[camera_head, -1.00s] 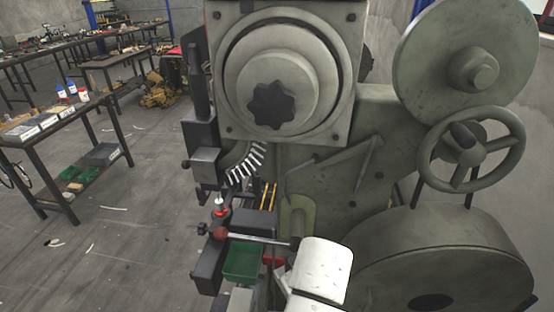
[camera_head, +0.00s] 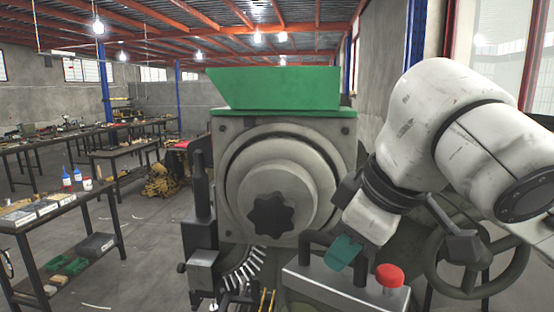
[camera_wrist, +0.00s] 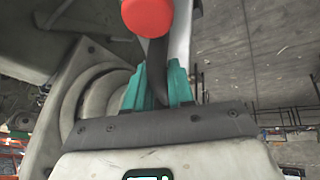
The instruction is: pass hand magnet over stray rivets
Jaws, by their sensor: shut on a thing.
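The hand magnet (camera_head: 340,288) is a grey metal block with a dark handle and a red knob (camera_head: 390,275). It is in the lower right of the head view, in front of the rivet press (camera_head: 225,140). My gripper (camera_head: 343,252), with teal fingers, is shut on the magnet's handle from above. In the wrist view my gripper (camera_wrist: 158,84) closes on the dark handle, with the red knob (camera_wrist: 147,16) and part of the grey block (camera_wrist: 181,40) beyond. I cannot make out stray rivets; the press's lower work area is cut off or hidden.
A green hopper (camera_head: 275,88) tops the press. A curved chute (camera_head: 243,268) with pale rivets runs down its front. A handwheel (camera_head: 478,285) stands at right, behind my arm. A dark workbench (camera_head: 50,222) with bottles is at left; the floor between is open.

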